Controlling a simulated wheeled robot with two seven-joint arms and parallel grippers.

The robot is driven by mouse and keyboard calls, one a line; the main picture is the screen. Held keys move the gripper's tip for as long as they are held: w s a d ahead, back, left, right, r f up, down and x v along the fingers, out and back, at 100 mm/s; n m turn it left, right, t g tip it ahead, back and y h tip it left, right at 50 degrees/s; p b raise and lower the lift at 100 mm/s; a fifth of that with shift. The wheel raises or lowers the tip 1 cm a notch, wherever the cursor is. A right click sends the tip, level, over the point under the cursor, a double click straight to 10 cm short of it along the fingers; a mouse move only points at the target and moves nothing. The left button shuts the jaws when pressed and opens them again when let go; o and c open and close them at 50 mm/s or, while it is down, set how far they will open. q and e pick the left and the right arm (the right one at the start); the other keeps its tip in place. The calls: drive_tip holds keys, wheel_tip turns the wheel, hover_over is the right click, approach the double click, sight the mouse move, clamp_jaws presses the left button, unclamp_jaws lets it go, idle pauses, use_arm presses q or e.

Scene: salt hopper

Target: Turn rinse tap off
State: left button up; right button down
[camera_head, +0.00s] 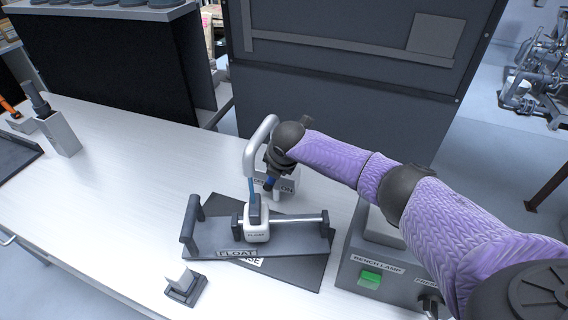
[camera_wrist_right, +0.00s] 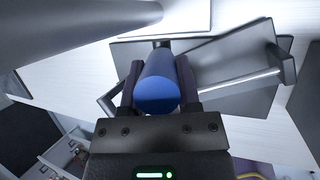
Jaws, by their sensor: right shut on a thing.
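The rinse tap (camera_head: 262,132) is a pale grey curved spout standing behind the float tray. The handle's exact angle is hard to tell. My left gripper is not in view.
The dark float tray (camera_head: 215,240) with a crossbar stands in front of the tap. A grey bench lamp box (camera_head: 375,270) with a green button is at right. A small block on a dark base (camera_head: 184,286) is at front. The white bench's left middle is clear.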

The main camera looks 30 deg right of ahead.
drive_tip(key=shift+c, duration=1.6)
unclamp_jaws()
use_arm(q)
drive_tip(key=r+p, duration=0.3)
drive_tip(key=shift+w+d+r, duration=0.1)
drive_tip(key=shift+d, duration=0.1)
use_arm(e)
drive_tip(key=d+v, duration=0.1)
drive_tip(key=v, duration=0.9)
drive_tip(key=shift+a, duration=0.4)
